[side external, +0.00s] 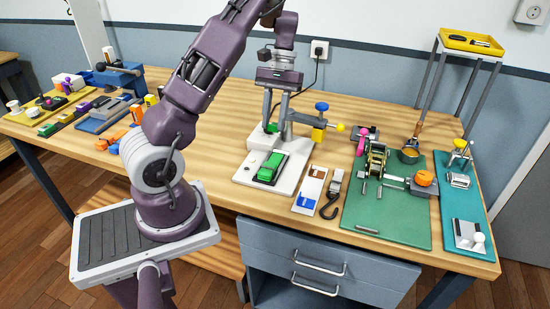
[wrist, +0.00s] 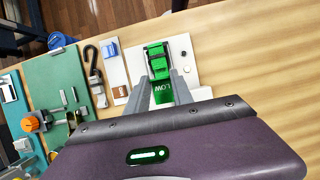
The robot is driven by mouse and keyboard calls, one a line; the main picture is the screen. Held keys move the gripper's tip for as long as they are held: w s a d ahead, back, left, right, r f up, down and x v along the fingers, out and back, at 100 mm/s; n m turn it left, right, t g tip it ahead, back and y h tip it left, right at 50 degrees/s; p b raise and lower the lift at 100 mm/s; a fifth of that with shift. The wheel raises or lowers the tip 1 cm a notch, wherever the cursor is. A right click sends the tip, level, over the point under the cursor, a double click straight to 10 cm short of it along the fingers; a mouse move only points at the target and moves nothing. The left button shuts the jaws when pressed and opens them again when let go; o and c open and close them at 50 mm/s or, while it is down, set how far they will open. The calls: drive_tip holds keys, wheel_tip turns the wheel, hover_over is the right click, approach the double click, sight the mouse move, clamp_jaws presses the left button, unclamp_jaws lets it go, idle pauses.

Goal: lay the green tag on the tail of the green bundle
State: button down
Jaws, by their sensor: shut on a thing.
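The green bundle (side external: 267,168), wrapped with dark bands, lies on a white board; it also shows in the wrist view (wrist: 168,54). My gripper (side external: 275,127) is above the back part of this board, behind the bundle in the side view. The tag shows as a small green patch (side external: 271,128) in the side view. In the wrist view the tag is in line with the bundle's near end. I cannot tell whether they touch, and the tail is not clearly distinguishable.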

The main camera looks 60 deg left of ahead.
sight(274, 161)
drive_tip(key=f, duration=1)
drive_tip(key=shift+d, duration=0.25)
drive_tip(key=c, duration=1.1)
unclamp_jaws()
drive_tip(key=shift+f, duration=0.1)
